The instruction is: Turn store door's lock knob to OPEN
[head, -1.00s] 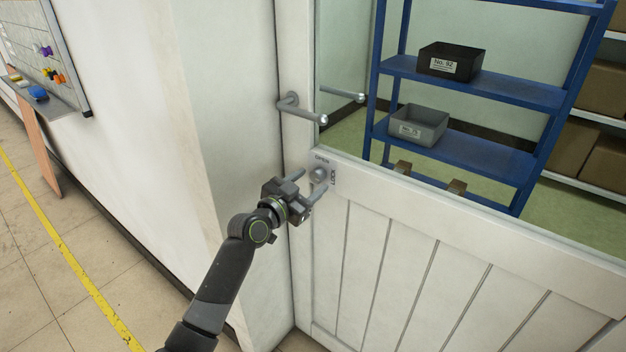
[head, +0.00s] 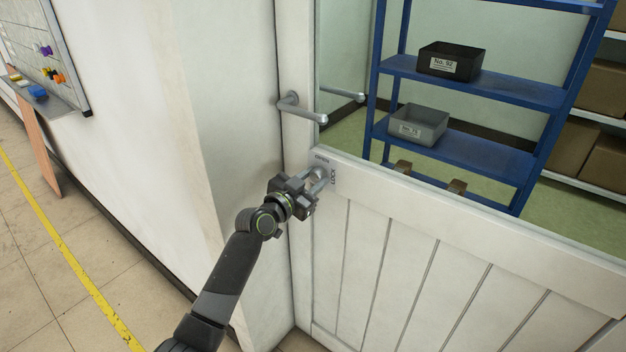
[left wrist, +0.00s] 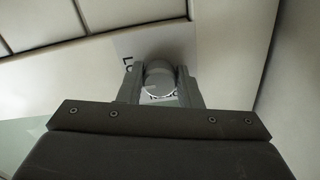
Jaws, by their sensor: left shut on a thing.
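The store door (head: 400,235) is white, with a glass upper part. Its round metal lock knob (head: 318,172) sits on a small labelled plate near the door's left edge, partly hidden by my fingers. In the left wrist view the knob (left wrist: 160,80) lies between the two fingers, one on each side. My left gripper (head: 320,180) is shut on the knob; it also shows in the left wrist view (left wrist: 160,88). The plate's lettering is mostly covered or too small to read. My right gripper is not in view.
A metal lever handle (head: 302,108) sticks out from the door above the knob. The white wall (head: 215,150) stands close on the left of the door. Behind the glass is a blue shelf (head: 480,85) with a black bin (head: 450,62) and a grey bin (head: 418,125).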

